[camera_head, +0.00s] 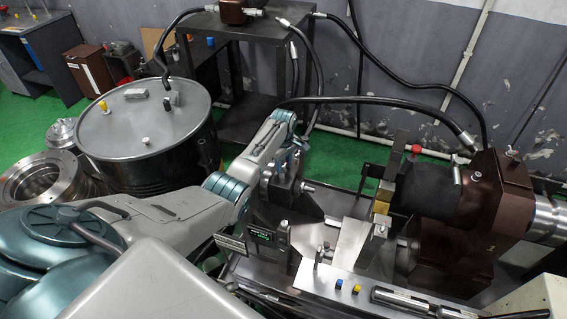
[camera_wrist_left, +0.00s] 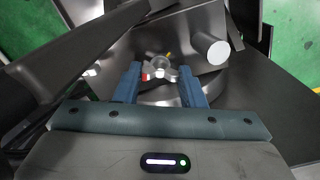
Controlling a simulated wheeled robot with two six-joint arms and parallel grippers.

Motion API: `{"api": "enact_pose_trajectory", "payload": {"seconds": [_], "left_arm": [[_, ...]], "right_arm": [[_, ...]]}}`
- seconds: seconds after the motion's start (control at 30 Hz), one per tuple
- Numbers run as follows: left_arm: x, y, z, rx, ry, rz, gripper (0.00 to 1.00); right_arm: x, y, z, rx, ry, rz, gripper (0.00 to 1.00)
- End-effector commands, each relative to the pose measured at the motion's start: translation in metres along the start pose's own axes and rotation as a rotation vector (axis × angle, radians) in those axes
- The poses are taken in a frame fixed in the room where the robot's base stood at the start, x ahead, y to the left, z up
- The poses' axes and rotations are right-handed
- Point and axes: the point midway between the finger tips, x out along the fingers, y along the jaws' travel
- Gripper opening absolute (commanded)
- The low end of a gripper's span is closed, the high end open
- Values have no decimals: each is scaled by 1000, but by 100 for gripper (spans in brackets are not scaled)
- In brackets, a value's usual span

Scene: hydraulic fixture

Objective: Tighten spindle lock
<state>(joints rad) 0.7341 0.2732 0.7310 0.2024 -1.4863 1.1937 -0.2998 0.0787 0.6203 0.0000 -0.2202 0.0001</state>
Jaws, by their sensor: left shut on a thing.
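In the left wrist view, my left gripper (camera_wrist_left: 161,84) has its two blue fingers on either side of a small metal lobed knob (camera_wrist_left: 161,71), which I take to be the spindle lock. The knob has a red mark on its left side and a yellow mark behind it. The fingers are shut on it. The knob is too small or hidden to make out there. My right gripper is in neither view.
A brown machine housing (camera_head: 497,205) stands at the right of the fixture. A small display box (camera_head: 264,235) is in front of the block. A black drum (camera_head: 150,140) stands at the left. Black hoses (camera_head: 375,99) cross behind. A thick round rod (camera_wrist_left: 211,48) is close right of the fingers.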

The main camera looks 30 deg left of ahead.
Motion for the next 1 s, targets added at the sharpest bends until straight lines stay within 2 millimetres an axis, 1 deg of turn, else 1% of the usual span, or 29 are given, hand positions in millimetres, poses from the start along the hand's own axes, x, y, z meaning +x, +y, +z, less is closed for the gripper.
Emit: {"api": "enact_pose_trajectory", "payload": {"seconds": [0.07,0.1,0.17,0.2,0.47,0.57,0.63,0.77,1.0], "left_arm": [[0,0,0,-1,0,0,14],[0,0,0,-1,0,0,42],[0,0,0,-1,0,0,54],[0,0,0,-1,0,0,58],[0,0,0,-2,0,1,58],[-5,1,-1,-2,1,3,58],[-11,1,-1,-2,1,3,58],[-31,1,-1,-1,3,5,58],[-78,1,-1,-2,3,5,58]], "right_arm": [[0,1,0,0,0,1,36],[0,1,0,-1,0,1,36],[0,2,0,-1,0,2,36],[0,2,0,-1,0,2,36],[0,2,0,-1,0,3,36],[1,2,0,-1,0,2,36],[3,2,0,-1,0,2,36],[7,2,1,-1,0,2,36],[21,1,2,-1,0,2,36]]}}
